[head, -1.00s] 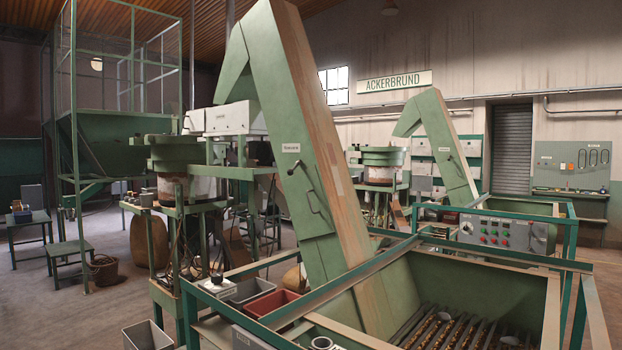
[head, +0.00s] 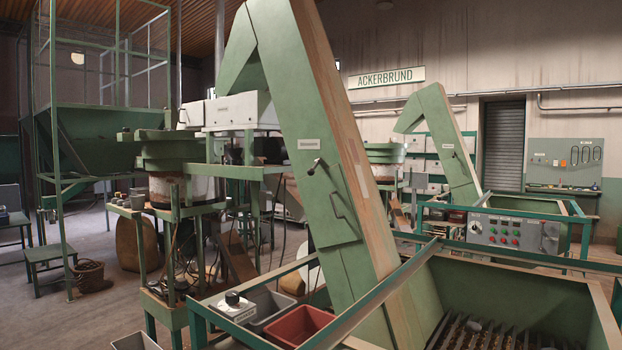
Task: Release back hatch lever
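The near green inclined elevator (head: 300,120) stands in the middle of the head view, with wooden side boards. A hatch panel on its face carries a small dark lever with a knob (head: 319,164). A bent bar handle (head: 343,206) sits below it, near the panel's right edge. The hatch looks closed. I cannot tell from labels which hatch is the back one. My gripper is not in view.
A green-framed hopper (head: 540,295) with slatted bars fills the lower right. A red bin (head: 298,326) and grey bins stand at the lower middle. A control panel (head: 502,230) stands behind the hopper. Open floor (head: 95,310) lies at the left, with a basket (head: 88,275).

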